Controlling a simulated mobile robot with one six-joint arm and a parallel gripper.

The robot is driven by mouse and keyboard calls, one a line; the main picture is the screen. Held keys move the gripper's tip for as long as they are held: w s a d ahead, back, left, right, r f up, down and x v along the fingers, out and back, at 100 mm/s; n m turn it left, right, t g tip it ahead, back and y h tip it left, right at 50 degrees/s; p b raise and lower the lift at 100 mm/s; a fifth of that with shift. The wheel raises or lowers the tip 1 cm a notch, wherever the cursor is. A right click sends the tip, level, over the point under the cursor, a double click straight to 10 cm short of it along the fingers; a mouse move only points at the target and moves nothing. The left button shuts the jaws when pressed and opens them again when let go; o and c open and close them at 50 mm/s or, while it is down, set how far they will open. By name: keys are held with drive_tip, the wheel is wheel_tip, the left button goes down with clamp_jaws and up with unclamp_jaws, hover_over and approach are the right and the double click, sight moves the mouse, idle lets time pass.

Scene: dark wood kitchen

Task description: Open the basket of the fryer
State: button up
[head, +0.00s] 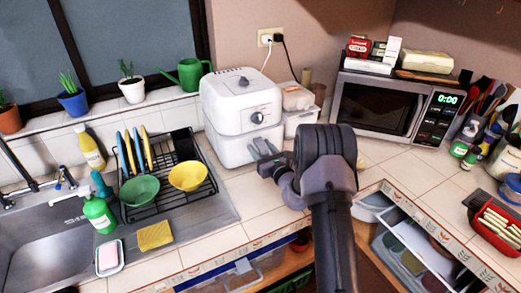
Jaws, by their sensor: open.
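The white fryer (232,96) stands on the tiled counter against the back wall, with a dial on its front. Its lower front section, which looks like the basket (234,152), appears flush with the body. My gripper (262,150) is open in front of the fryer's lower right side, with its fingers pointing toward the basket. No object shows between the fingers. The gripper and my arm hide part of the basket's right side, and I cannot tell whether the fingers touch it. The basket's handle is not clearly visible.
A dish rack (168,190) with green and yellow bowls stands left of the fryer, beside the sink (45,245). White containers (298,108) and a microwave (385,108) stand to the right. An open drawer (425,245) juts out at lower right. Bare counter lies before the fryer.

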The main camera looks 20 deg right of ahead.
drive_tip(key=shift+c, duration=0.4)
clamp_jaws()
idle(1.1)
